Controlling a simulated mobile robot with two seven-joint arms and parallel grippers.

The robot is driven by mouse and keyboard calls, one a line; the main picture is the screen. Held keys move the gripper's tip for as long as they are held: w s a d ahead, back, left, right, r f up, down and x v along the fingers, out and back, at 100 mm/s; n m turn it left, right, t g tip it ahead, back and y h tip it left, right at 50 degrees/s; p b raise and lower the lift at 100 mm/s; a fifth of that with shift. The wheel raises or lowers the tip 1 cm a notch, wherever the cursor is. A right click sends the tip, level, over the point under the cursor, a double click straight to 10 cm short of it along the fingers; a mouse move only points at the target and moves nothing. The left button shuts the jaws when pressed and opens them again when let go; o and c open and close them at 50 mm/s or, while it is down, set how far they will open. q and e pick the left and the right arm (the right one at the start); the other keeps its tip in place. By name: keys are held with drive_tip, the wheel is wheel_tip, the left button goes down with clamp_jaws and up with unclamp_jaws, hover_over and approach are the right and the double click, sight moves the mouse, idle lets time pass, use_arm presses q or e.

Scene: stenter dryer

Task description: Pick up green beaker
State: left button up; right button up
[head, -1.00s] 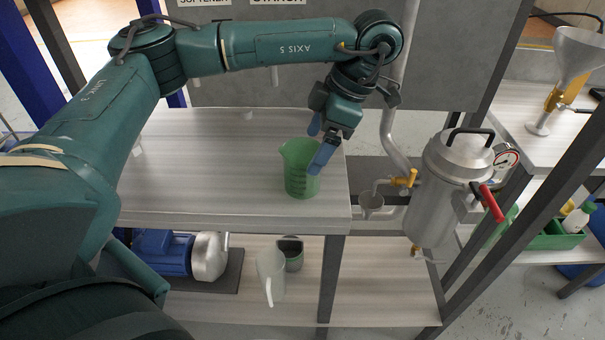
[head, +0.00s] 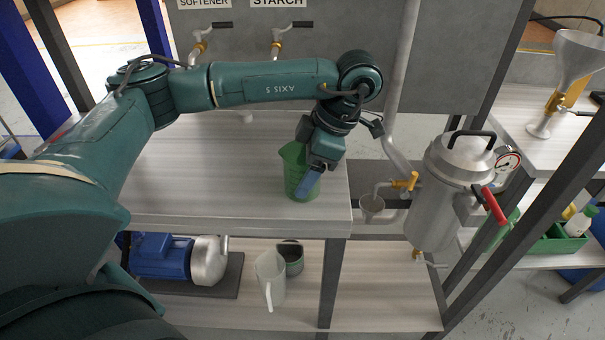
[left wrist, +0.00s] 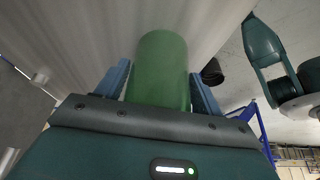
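The green beaker (head: 291,172) stands upright near the right end of the upper shelf in the head view. My left gripper (head: 306,180) is at the beaker, pointing down toward it. One blue finger shows in front of the beaker; the other is hidden in that view. In the left wrist view the beaker (left wrist: 160,70) lies between the two blue fingers of my left gripper (left wrist: 162,85), one on each side. The fingers are spread, with a thin gap at the left; contact at the right is unclear. My right gripper is not in view.
The shelf (head: 200,190) is clear left of the beaker. Valves hang from the panel behind.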

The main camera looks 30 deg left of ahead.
use_arm(q)
drive_tip(key=c, duration=0.6)
drive_tip(key=shift+r, duration=0.1)
